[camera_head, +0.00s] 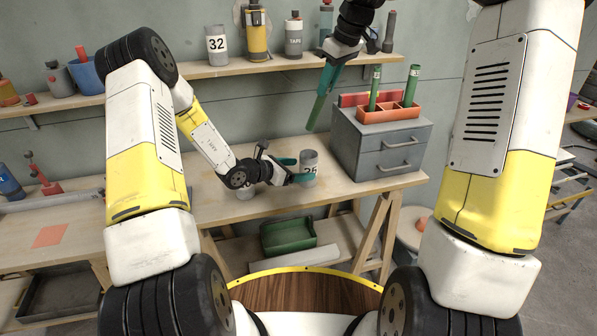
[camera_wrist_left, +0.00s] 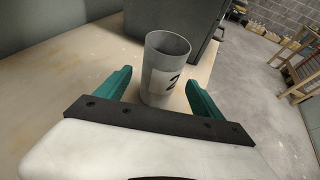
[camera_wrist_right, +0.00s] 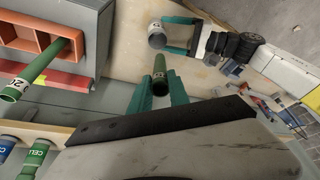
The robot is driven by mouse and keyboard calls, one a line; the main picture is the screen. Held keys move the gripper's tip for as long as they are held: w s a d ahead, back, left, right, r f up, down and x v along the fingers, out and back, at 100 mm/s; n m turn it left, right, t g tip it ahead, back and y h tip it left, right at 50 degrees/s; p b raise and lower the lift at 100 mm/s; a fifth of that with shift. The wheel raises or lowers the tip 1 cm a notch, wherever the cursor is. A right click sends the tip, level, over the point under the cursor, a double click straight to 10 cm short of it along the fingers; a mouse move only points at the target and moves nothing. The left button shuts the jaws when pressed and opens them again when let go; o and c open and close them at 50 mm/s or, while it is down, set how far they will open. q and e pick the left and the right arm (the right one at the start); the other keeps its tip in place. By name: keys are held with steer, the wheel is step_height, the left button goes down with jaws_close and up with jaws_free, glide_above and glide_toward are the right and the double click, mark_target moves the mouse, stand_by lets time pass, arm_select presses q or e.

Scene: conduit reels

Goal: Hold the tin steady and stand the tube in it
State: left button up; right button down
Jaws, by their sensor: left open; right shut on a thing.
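A grey tin (camera_head: 309,160) with a number label stands upright on the wooden workbench. My left gripper (camera_head: 297,170) is open with a finger on either side of the tin; the left wrist view shows the tin (camera_wrist_left: 166,62) between its green fingers, with gaps visible. My right gripper (camera_head: 328,80) is shut on a green tube (camera_head: 316,112) and holds it above the bench, slightly tilted, its lower end above and behind the tin. The right wrist view shows the tube (camera_wrist_right: 160,74) between the fingers, with the tin (camera_wrist_right: 157,36) beyond it.
A grey drawer cabinet (camera_head: 376,150) stands right of the tin, carrying an orange divided tray (camera_head: 390,115) with green tubes upright in it. A wall shelf (camera_head: 285,63) with cans and bottles runs behind. The bench behind the left gripper is bare.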

mark_target(314, 170)
arm_select(q)
steer(key=shift+w+d+f, duration=0.25)
steer(key=shift+d+f, duration=0.1)
steer(key=shift+f, duration=0.25)
steer(key=shift+x, duration=3.35)
